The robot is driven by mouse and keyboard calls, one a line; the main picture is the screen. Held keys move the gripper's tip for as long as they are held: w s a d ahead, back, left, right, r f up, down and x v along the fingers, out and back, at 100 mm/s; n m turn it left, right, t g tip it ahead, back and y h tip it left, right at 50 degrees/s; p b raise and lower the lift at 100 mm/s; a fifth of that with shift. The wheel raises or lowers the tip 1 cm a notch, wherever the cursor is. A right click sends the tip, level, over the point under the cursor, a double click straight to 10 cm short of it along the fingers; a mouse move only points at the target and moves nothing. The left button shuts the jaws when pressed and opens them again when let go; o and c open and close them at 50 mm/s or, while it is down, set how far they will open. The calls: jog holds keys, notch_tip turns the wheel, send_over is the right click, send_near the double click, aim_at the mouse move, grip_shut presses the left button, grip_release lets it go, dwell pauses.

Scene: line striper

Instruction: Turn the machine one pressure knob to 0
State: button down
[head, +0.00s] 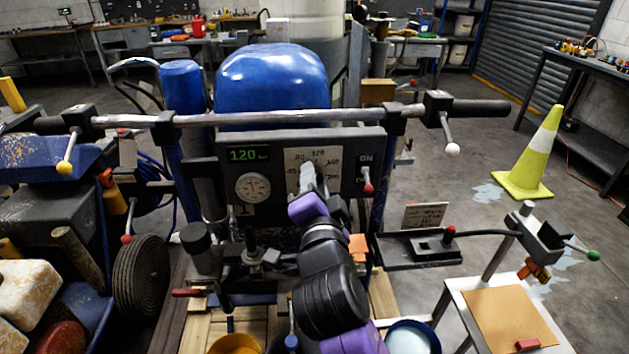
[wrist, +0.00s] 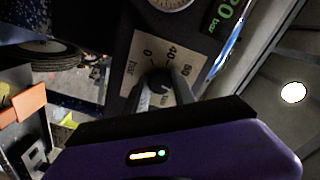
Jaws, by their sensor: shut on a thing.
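The pressure knob (wrist: 158,82) is a dark knob on a pale dial plate (wrist: 138,62) marked with numbers, among them 0 and 40, and "bar". In the wrist view my gripper (wrist: 162,88) is shut on the knob, one finger on each side of it. In the head view my gripper (head: 308,180) reaches the dial plate (head: 328,158) on the machine's dark panel (head: 232,150) and hides the knob. The knob's pointer cannot be made out. The green display (head: 248,155) reads 120.
A round gauge (head: 253,187) sits left of the dial plate, and a red-tipped switch lever (head: 367,186) marked ON sits right of it. A handlebar (head: 270,118) crosses above the panel. A yellow-green cone (head: 533,160) stands at right on mostly open floor.

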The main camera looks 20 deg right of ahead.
jog(key=shift+n, duration=0.3)
jog(key=n+p, duration=1.2)
jog(key=n, duration=1.6)
jog(key=shift+n, duration=0.3)
dwell(0.4)
jog(key=c, duration=1.1)
grip_release()
jog(key=shift+o, duration=0.2)
